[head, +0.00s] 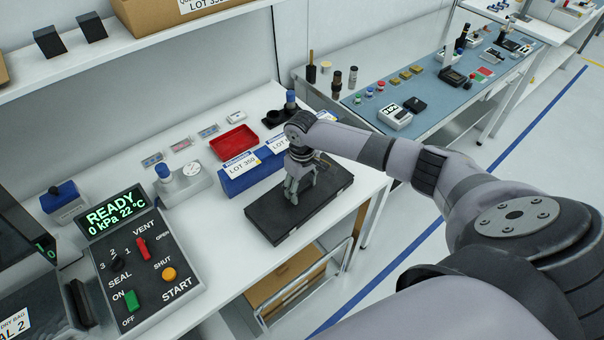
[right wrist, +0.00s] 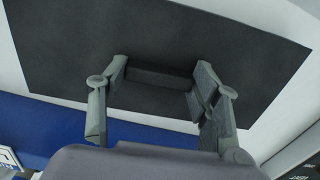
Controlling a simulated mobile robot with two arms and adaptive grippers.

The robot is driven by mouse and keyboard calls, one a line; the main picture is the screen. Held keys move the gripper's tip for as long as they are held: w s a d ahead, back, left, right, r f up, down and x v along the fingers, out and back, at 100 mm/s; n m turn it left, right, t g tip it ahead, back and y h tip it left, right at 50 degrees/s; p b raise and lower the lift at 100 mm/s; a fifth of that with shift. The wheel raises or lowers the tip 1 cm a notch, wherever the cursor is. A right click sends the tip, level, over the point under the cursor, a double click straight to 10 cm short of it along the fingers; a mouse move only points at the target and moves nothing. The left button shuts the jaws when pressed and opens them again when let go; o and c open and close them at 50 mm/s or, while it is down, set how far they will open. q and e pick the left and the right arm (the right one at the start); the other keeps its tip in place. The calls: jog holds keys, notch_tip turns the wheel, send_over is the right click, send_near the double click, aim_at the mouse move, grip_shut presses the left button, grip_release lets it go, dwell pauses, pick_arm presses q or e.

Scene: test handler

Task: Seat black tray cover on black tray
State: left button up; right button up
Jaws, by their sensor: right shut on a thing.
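The black tray cover (head: 322,201) is a flat dark rectangle near the front edge of the white bench. It also fills much of the right wrist view (right wrist: 220,45), with a raised bar (right wrist: 158,82) on it between my fingers. My right gripper (head: 292,194) comes down from above and is shut on this bar; its fingertips (right wrist: 157,78) are on either side of the bar. The black tray is not clearly distinguishable from the cover, and I cannot tell whether the cover touches it or sits level. My left gripper is not in view.
Blue LOT boxes (head: 241,182) stand right behind the cover. A red tray (head: 234,142) lies further back. A control panel (head: 146,250) with a READY display is at the left. Bare bench top (head: 215,232) lies between the panel and the cover.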

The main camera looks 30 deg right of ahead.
jog(key=shift+f, duration=0.55)
dwell(0.9)
jog(key=o, duration=1)
jog(key=shift+r+p, duration=0.1)
jog(key=shift+p, duration=0.2)
jog(key=shift+r+p, duration=1)
jog(key=shift+p, duration=0.15)
jog(key=shift+o, duration=0.5)
jog(key=shift+f, duration=0.1)
